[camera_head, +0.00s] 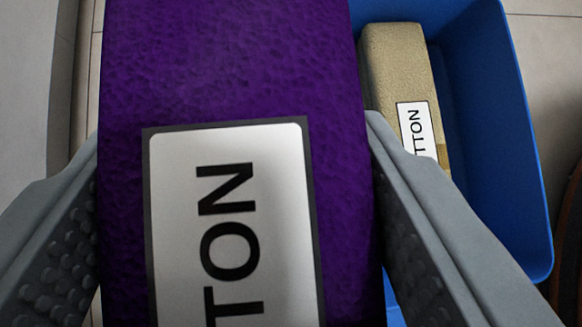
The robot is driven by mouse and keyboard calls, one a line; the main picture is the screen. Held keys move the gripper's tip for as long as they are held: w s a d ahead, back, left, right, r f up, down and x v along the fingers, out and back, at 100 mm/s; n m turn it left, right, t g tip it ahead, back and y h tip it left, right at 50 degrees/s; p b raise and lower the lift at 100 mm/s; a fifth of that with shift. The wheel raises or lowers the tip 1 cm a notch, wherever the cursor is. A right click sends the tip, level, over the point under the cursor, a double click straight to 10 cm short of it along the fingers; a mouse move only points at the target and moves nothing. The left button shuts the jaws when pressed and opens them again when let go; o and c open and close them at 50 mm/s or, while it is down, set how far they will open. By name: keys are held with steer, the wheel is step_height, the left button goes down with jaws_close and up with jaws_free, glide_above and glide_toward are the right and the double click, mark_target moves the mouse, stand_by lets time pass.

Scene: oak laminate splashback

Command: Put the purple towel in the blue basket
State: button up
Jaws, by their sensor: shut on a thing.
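The purple towel (225,75) is a folded block with a white label reading part of "COTTON". It fills the middle of the view, close to the camera. My gripper (238,190) is shut on it, one grey finger on each side. The blue basket (502,130) is at the right, farther from the camera and below the towel. The towel overlaps the basket's left part in the picture and hides it. I cannot tell how high the towel is above the basket.
A beige towel (395,65) with a similar white label lies inside the basket, along its visible left part. The basket floor to the right of it is bare. Pale tiled floor (545,50) shows beyond the basket. A dark curved object (568,235) stands at the right edge.

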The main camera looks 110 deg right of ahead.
step_height(320, 180, down, 17)
stand_by(0.8)
steer(key=o, duration=1.1)
steer(key=shift+f, duration=0.1)
steer(key=v, duration=1.2)
